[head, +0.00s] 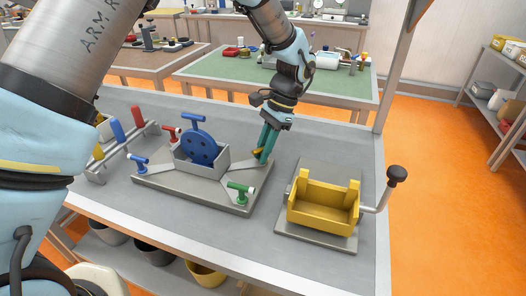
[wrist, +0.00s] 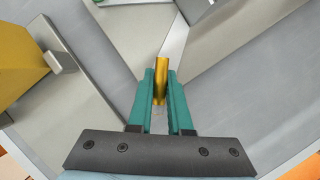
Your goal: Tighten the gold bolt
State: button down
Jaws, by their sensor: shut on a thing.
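The gold bolt (head: 257,153) is at the right rear corner of the grey fixture plate (head: 225,204), beside the metal box that holds a blue disc. My gripper (head: 264,158) reaches down to it from behind, its teal fingers around it. In the wrist view, my gripper (wrist: 161,85) is shut on the gold bolt (wrist: 161,70), whose end shows past the fingertips. The fingers hide part of the bolt, and I cannot tell how far in it sits.
The blue disc (head: 199,141) stands close left of my gripper. Red, blue and green T-handled bolts sit at the other corners. A yellow open box (head: 323,204) with a crank (head: 392,182) is to the right. The front table edge is clear.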

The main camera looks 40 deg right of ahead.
jog(key=m+t, duration=0.1)
jog(key=m, duration=0.2)
jog(key=m+t+h, duration=0.1)
jog(key=m, duration=0.2)
jog(key=shift+m, duration=0.3)
jog(key=m+t, duration=0.1)
jog(key=m, duration=0.1)
jog(key=m+h+b, duration=0.1)
jog(key=m, duration=0.2)
jog(key=shift+t+h, duration=0.3)
jog(key=shift+t, duration=0.1)
jog(key=shift+m, duration=0.3)
jog(key=c, duration=0.8)
grip_release()
jog(key=shift+c, duration=0.2)
jog(key=b+v, duration=0.2)
jog(key=v, duration=0.8)
jog(key=shift+r, duration=0.4)
jog(key=shift+s, duration=0.1)
